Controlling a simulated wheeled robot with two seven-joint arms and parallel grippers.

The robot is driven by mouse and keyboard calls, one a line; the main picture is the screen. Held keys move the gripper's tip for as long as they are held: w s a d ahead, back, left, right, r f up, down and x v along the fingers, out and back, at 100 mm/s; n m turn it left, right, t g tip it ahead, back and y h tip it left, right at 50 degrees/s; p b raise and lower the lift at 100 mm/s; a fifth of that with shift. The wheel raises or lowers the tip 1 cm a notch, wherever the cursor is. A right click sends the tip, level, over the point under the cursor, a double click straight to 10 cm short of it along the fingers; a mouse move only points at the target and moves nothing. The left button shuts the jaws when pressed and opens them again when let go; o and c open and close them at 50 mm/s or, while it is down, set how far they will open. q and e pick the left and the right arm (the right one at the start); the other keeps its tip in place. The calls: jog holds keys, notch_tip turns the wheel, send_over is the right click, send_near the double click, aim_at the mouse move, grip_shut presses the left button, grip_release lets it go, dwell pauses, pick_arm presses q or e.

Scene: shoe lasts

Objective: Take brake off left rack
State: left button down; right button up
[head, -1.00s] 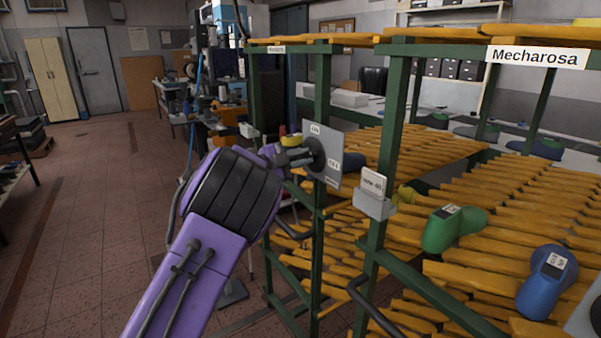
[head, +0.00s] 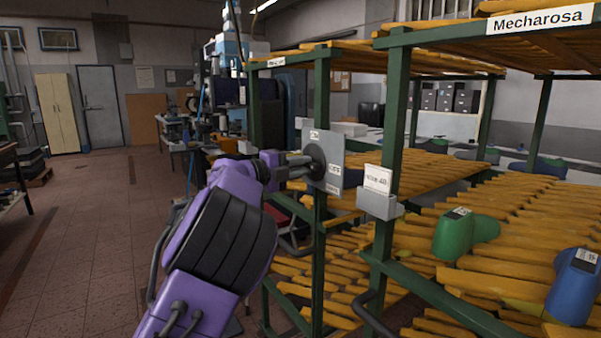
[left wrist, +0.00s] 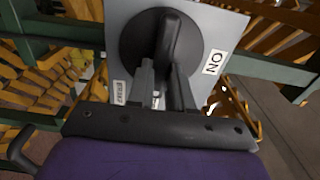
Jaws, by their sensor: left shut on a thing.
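The brake is a round black knob (head: 315,160) on a grey plate (head: 336,146), fixed to the green post of the left rack (head: 322,95). My left gripper (head: 300,166) reaches it from the left and is shut on the knob's raised grip. In the left wrist view, the fingers (left wrist: 164,88) flank the lower part of the black grip (left wrist: 171,40), which stands nearly upright in the picture. An "ON" label (left wrist: 213,62) sits on the plate to the right of the knob. A second label (left wrist: 121,92) at lower left is hard to read. My right gripper is out of view.
A second rack labelled Mecharosa (head: 541,20) stands close on the right, with yellow slats, a green shoe last (head: 455,236) and a blue one (head: 574,288). Open tiled floor (head: 85,210) lies on the left.

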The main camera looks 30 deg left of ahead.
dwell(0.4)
pick_arm(q)
jog(key=c, duration=1)
grip_release()
jog(key=b+v, duration=0.2)
jog(key=v, duration=0.8)
jog(key=shift+s+a, duration=0.15)
jog(key=shift+s, duration=0.05)
jog(key=shift+f, duration=0.1)
